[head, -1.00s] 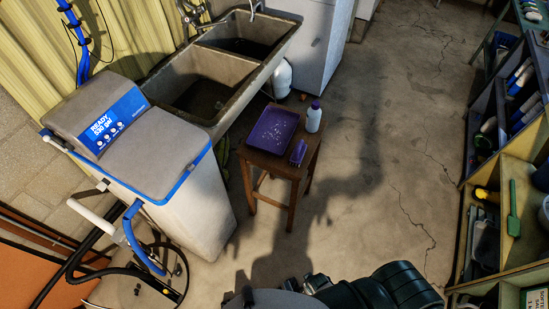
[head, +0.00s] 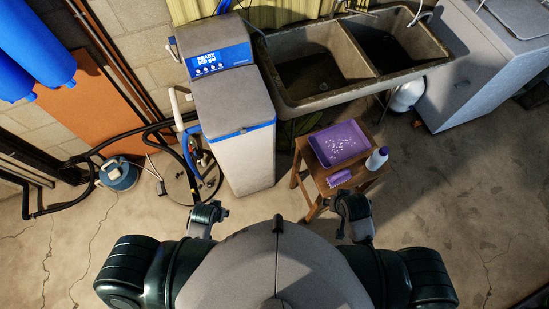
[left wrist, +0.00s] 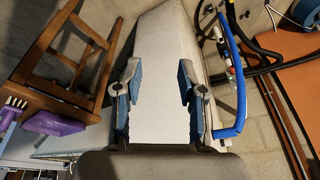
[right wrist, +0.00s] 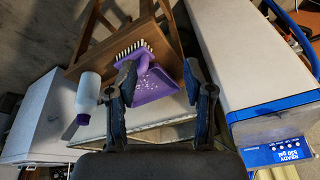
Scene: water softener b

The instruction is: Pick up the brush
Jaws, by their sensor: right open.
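The purple brush (head: 339,178) lies on the wooden stool (head: 322,183), at the edge nearest me, beside the purple tray (head: 340,143). Its white bristles show in the right wrist view, where the brush (right wrist: 134,52) is beyond the fingertips. My right gripper (head: 352,205) is open and empty, near the stool's front side and apart from the brush; its spread fingers show in the right wrist view (right wrist: 159,68). My left gripper (head: 208,213) is open and empty (left wrist: 158,70), low in front of the water softener. The brush also shows at the left wrist view's left edge (left wrist: 12,108).
A white bottle with a purple cap (head: 377,159) stands on the stool, right of the tray. The water softener (head: 237,135) stands left of the stool. A double sink (head: 322,97) is behind it. The floor at right (head: 465,215) is clear.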

